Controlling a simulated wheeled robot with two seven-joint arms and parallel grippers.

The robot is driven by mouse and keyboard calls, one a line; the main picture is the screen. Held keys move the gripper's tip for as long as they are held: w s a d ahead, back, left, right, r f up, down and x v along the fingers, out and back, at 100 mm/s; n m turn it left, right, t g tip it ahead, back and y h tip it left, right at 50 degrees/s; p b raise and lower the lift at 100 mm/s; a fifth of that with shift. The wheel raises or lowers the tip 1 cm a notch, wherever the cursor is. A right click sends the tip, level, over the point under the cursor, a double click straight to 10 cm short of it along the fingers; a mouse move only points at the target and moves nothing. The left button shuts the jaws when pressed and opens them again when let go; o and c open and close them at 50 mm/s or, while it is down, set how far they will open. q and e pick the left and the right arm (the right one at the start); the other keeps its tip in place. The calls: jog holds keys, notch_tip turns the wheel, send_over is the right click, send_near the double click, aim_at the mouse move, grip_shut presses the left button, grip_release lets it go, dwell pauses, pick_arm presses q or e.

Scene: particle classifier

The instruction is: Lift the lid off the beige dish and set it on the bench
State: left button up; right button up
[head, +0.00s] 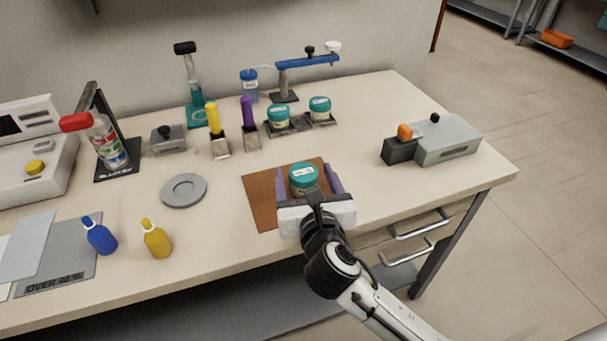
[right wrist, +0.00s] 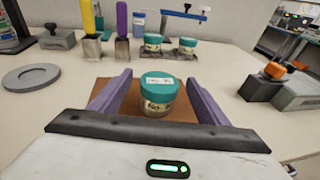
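A beige dish with a teal lid (head: 303,172) and a white label stands upright on the brown mat (head: 261,208). In the right wrist view its teal lid (right wrist: 159,83) sits on the beige body (right wrist: 158,106). My right gripper (head: 308,181) is open, with one purple finger on each side of the dish. Gaps show between the fingers and the dish in the right wrist view. My left gripper is not in view.
Two similar teal-lidded jars (head: 279,116) stand on a dark holder behind. A grey round plate (head: 184,190) lies left of the mat. A grey box (head: 447,139) with an orange-topped black block (head: 401,150) is at right. Bare bench (head: 356,148) lies between mat and box.

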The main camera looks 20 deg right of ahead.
jog(key=c, duration=1.1)
jog(key=shift+r, duration=0.1)
